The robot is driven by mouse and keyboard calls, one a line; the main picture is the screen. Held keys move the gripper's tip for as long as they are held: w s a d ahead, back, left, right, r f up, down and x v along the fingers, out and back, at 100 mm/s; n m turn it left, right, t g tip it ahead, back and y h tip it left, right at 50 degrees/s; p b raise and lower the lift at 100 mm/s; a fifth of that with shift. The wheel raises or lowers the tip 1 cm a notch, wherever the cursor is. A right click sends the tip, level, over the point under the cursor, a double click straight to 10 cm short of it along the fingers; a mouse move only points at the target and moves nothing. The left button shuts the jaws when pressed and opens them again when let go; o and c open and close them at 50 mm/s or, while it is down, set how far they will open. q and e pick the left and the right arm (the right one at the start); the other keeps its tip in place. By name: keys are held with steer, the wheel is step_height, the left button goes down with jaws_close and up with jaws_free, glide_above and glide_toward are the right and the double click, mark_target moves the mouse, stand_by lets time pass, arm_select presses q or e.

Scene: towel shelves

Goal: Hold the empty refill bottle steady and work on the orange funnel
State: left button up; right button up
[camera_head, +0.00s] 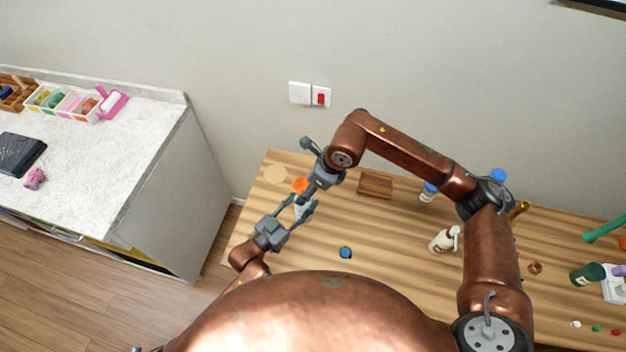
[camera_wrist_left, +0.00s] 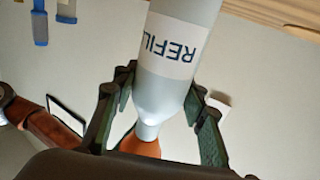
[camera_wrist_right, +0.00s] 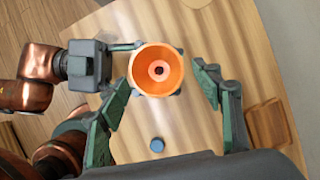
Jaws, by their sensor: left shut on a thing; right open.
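The refill bottle (camera_wrist_left: 170,75) is pale grey with a white REFILL label and fills the middle of the left wrist view. My left gripper (camera_head: 300,206) is shut on it near its shoulder. The orange funnel (camera_wrist_right: 158,70) shows from above in the right wrist view, its wide mouth facing the camera. In the left wrist view the funnel (camera_wrist_left: 140,147) is at the bottle's neck; how deep it sits is hidden. My right gripper (camera_head: 306,193) is open above the funnel, with one finger on each side in its wrist view. In the head view the grippers mostly hide the bottle.
A blue cap (camera_head: 345,252) lies on the wooden table. A small wooden box (camera_head: 375,184) stands behind. A white pump bottle (camera_head: 443,241), a green bottle (camera_head: 587,273) and small items are at the right. A white counter (camera_head: 100,165) stands left. The table's front middle is fairly clear.

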mark_target(300, 184)
steer(key=shift+x, duration=1.3)
steer(key=shift+c, duration=0.3)
steer(key=c, duration=1.2)
steer(key=shift+c, duration=0.2)
steer(key=shift+r, duration=0.2)
steer(key=shift+r, duration=2.7)
steer(key=shift+r, duration=2)
